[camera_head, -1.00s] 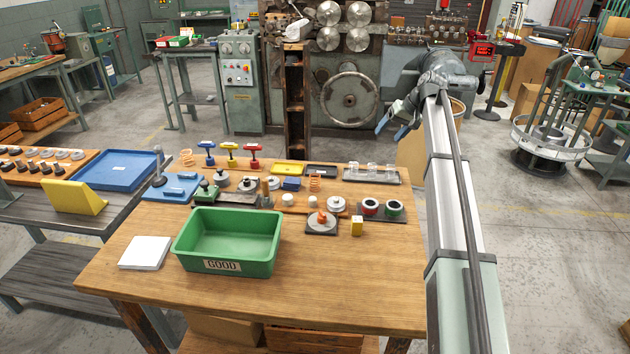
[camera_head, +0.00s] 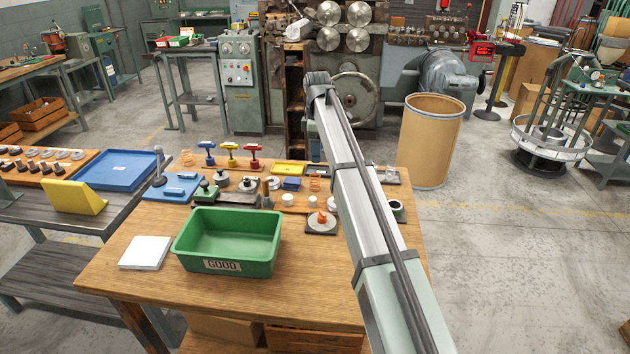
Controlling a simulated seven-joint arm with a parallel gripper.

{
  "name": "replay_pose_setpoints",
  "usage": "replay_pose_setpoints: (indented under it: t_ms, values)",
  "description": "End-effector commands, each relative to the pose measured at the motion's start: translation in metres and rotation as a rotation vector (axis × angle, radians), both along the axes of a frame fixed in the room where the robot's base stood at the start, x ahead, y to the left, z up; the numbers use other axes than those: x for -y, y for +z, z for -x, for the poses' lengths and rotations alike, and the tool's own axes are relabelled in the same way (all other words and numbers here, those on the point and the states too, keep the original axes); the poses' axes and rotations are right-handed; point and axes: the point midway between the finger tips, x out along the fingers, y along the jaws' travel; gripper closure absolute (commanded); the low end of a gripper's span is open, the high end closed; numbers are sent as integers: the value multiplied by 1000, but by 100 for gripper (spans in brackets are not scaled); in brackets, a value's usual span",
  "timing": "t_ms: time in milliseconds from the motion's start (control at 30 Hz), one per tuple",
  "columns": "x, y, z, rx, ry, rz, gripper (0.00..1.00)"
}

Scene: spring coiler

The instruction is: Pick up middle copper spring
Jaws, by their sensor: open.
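A copper-coloured spring (camera_head: 315,184) stands upright near the back middle of the wooden bench, just left of my arm. Another copper-coloured spring (camera_head: 187,157) stands at the bench's back left corner. A small orange piece (camera_head: 322,217) sits on a round disc on a dark plate towards the front; I cannot tell whether it is a spring. My gripper is hidden behind my arm, whose far end is up over the back of the bench, so its fingers do not show.
A green bin marked GOOD (camera_head: 228,236) and a white block (camera_head: 145,252) stand at the front left. Blue, yellow and red T-handled tools (camera_head: 230,152) stand at the back. A cardboard drum (camera_head: 430,140) is behind the bench.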

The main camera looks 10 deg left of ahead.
Motion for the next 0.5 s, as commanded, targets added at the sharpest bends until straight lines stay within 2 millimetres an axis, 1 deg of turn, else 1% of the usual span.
replay_pose_setpoints:
  t_ms: [167, 300, 400, 500]
  values:
    - [0, -27, 1, -2, -2, -1, 30]
    - [0, -52, 1, -2, -3, -1, 30]
    - [0, -66, 0, -1, -3, -2, 30]
    - [0, -75, 0, -1, -3, -2, 30]
